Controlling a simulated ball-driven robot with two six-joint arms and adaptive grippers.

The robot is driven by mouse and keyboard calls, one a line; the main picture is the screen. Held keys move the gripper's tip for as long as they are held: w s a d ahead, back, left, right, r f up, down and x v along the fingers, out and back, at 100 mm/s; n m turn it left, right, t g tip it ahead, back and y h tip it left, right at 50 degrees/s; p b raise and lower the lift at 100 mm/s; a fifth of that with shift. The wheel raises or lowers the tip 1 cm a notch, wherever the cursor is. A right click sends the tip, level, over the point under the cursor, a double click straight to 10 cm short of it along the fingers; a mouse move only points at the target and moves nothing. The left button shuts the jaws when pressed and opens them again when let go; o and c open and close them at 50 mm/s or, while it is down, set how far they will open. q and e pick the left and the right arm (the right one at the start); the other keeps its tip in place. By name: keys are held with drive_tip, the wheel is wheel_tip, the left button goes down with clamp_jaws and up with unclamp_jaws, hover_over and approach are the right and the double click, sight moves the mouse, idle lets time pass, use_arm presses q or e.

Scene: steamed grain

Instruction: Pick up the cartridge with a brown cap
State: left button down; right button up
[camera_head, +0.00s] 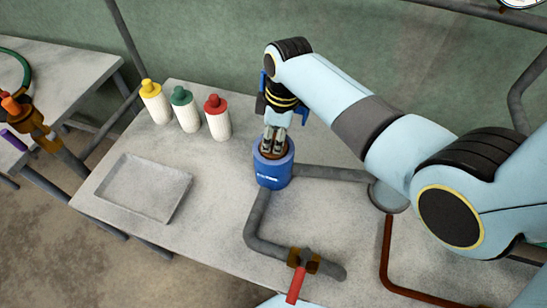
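My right gripper (272,148) points down over a blue cylindrical holder (273,178) on the grey table. Its fingertips are at the holder's open top. A brown surface (262,152) shows inside the rim around the fingertips; it may be the brown cap, and no cartridge body can be made out. The fingers look close together, but whether they grip anything cannot be told. Three white ribbed cartridges stand upright behind and to the left: one with a yellow cap (154,104), one with a green cap (187,112), one with a red cap (217,120). My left gripper is not in view.
A shallow grey tray (118,205) lies empty at the table's left. Grey pipes and a valve with a red handle (297,284) are at the front. A rust-red pipe (386,255) is at right. The table between tray and holder is clear.

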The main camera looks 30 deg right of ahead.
clamp_jaws()
drive_tip(key=shift+r, duration=0.15)
